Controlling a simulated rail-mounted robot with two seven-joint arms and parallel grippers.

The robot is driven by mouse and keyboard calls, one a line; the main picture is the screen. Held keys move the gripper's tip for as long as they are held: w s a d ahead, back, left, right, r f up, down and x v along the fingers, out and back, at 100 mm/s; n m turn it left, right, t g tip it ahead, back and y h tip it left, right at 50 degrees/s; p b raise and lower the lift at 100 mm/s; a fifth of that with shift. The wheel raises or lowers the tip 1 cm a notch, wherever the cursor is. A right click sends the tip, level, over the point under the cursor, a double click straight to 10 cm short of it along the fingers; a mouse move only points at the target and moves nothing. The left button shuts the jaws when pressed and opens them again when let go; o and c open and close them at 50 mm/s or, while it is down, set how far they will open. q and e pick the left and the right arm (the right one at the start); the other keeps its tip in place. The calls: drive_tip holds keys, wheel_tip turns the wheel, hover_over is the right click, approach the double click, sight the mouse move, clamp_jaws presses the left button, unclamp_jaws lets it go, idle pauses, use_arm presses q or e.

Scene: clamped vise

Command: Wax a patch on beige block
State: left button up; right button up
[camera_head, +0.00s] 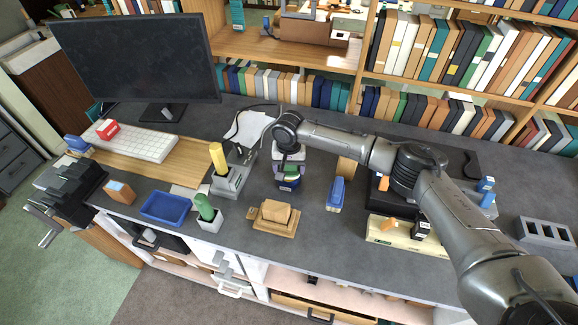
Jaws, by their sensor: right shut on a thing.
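A beige block (275,211) lies on a wooden board (265,228) near the bench's front edge. My right gripper (288,172) points down at the middle of the bench, behind the block and apart from it. It is shut on a dark blue round container (288,184) with a light and green band, partly hidden by the gripper. I cannot tell whether the container touches the bench. No wax patch can be made out on the block at this size. My left gripper is not in view.
A yellow cylinder (218,158) stands in a grey holder, and a green one (205,207) in a light cup. A blue tray (166,208), a blue-topped brush-like item (336,194) and a black vise (72,188) are nearby. Bare bench lies right of the board.

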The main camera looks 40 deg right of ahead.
idle(0.5)
drive_tip(key=shift+f+p, duration=0.1)
drive_tip(key=shift+p, duration=0.25)
idle(0.5)
idle(0.6)
wheel_tip(320, 180, up, 3)
drive_tip(key=p, duration=0.3)
drive_tip(key=shift+p, duration=0.3)
wheel_tip(320, 180, up, 4)
drive_tip(key=p, duration=0.5)
idle(0.6)
